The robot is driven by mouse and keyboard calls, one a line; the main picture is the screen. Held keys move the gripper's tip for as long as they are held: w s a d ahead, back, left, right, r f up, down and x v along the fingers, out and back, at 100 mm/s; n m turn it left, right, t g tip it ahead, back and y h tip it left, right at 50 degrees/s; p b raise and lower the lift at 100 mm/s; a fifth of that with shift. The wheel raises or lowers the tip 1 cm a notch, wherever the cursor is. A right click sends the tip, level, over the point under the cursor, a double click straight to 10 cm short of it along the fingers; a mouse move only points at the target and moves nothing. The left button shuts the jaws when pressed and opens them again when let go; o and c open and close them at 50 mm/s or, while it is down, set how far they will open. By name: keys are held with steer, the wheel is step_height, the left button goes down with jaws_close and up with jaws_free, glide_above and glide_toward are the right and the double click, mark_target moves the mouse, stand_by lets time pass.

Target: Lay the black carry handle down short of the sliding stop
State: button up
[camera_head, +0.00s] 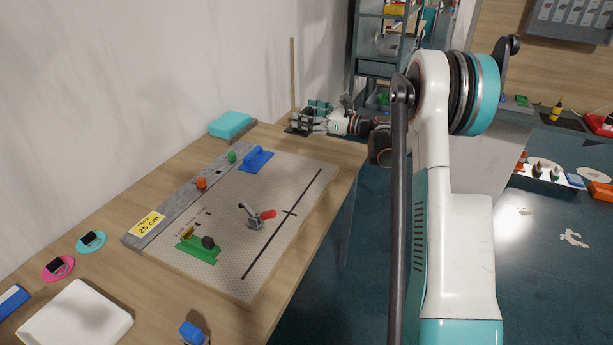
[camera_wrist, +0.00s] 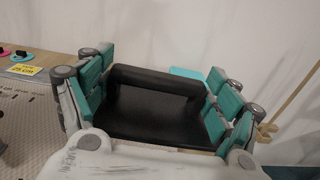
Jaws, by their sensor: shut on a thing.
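The black carry handle (camera_wrist: 155,79), a raised bar on a flat black plate, sits between the teal finger pads of my gripper (camera_wrist: 158,72) in the wrist view. My gripper is shut on it. In the head view my gripper (camera_head: 300,121) is at the far end of the table, beyond the perforated board; a dark edge of the handle (camera_head: 292,131) shows there, mostly hidden by the fingers. Whether it touches the table is unclear. A blue block (camera_head: 257,157) and a green block (camera_head: 203,250) with black and yellow parts stand on the board; which is the sliding stop I cannot tell.
A grey rail (camera_head: 183,205) with orange and green knobs runs along the board's left side. A red-handled clamp (camera_head: 258,216) stands mid-board. A teal box (camera_head: 230,124) and a wooden post (camera_head: 293,75) are near my gripper.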

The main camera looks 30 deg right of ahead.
mark_target(306, 175)
step_height(306, 175, down, 20)
steer(key=b, duration=0.6)
steer(key=shift+r+b, duration=0.2)
steer(key=shift+b, duration=0.15)
steer(key=shift+f, duration=0.1)
steer(key=shift+f, duration=0.15)
steer(key=o, duration=1)
steer(key=shift+o, duration=0.2)
